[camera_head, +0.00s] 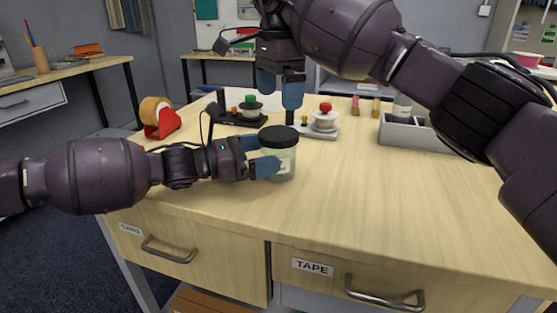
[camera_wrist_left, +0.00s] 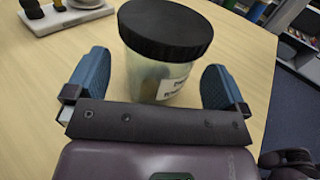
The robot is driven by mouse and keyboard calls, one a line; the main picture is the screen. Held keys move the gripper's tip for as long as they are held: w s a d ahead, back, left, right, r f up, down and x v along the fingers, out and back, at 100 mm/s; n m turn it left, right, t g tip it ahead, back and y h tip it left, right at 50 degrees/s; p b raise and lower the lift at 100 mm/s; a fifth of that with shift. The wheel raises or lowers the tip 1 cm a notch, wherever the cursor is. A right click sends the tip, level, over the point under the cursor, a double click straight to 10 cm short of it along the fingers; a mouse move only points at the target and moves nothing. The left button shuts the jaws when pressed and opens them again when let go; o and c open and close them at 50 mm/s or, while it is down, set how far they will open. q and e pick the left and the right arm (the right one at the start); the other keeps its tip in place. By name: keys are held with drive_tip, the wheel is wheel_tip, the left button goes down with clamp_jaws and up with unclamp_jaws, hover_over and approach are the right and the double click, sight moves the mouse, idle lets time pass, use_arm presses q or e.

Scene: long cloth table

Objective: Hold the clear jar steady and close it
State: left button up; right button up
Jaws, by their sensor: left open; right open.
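The clear jar (camera_head: 279,168) stands upright near the table's front edge, with a pale label on its side. A black lid (camera_head: 278,136) sits on top of it; I cannot tell whether it is screwed down. The jar (camera_wrist_left: 150,72) and lid (camera_wrist_left: 165,28) also show in the left wrist view. My left gripper (camera_head: 268,154) is open, with its blue fingers on either side of the jar and gaps showing in the wrist view. My right gripper (camera_head: 279,100) is open and empty, pointing down above the table behind the lid.
A dark base with a green knob (camera_head: 250,101) and a pale base with a red knob (camera_head: 325,108) stand behind the jar. A red tape dispenser (camera_head: 163,124) is at the left, a grey tray (camera_head: 412,135) at the right. The table's front right is clear.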

sight(263, 153)
use_arm(q)
drive_tip(key=shift+x, duration=1.7)
drive_tip(key=c, duration=1.7)
use_arm(e)
wheel_tip(263, 153, up, 12)
use_arm(q)
drive_tip(key=o, duration=1.7)
drive_tip(key=shift+a, duration=0.1)
use_arm(e)
drive_tip(key=shift+r, duration=0.1)
